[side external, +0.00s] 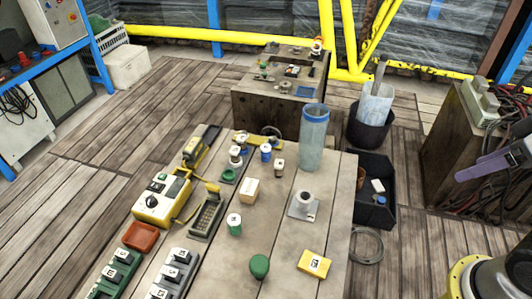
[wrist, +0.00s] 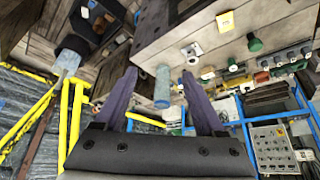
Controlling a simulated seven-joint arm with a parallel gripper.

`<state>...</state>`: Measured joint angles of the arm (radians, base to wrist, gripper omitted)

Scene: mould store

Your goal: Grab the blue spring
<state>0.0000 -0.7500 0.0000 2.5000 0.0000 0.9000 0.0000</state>
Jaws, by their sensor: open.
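A small blue-and-white cylinder (side external: 266,152), which looks like the blue spring, stands on the wooden bench (side external: 285,235) near its far end. Its coils are too small to make out. In the side view only one purple finger (side external: 485,165) shows at the right edge, off the bench and far from the blue piece.
A tall translucent blue cylinder (side external: 313,140) stands right of the blue piece; it shows between my fingers in the wrist view (wrist: 162,88).

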